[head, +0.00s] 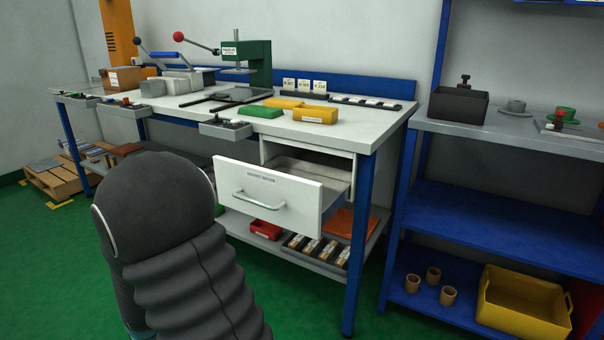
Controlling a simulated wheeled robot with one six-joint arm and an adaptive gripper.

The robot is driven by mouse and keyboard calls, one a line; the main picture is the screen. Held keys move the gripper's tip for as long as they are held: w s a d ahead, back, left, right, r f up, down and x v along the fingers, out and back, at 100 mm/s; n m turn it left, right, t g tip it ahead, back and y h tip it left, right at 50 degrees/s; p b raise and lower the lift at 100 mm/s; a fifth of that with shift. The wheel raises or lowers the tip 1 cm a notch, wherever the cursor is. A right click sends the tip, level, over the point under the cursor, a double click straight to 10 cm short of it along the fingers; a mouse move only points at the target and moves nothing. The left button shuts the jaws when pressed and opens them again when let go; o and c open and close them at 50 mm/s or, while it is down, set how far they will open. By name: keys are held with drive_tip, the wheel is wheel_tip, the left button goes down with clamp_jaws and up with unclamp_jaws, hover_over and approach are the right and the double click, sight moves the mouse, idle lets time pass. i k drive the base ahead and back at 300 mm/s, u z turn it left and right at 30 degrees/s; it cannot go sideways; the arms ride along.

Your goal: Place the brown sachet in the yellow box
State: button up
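A small yellow box (316,114) with a label on its front stands on the workbench top, right of a green lidded or flat box (260,111). A larger yellow crate (522,305) stands on the bottom of the blue shelf at the right. I cannot pick out a brown sachet for certain. Several small brown-and-white packets (303,243) lie in a dark rack on the bench's lower shelf, too small to identify. My gripper is not in view; my dark arm fills the lower left front and hides part of the bench.
A white drawer (269,193) stands pulled out from the workbench (375,133) and juts forward; its visible inside looks empty. A green press (247,62) stands at the back. A dark bin (458,106) and several brown cups (433,275) are on the blue shelving.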

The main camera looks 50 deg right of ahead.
sight(316, 119)
drive_tip(key=z, duration=1.65)
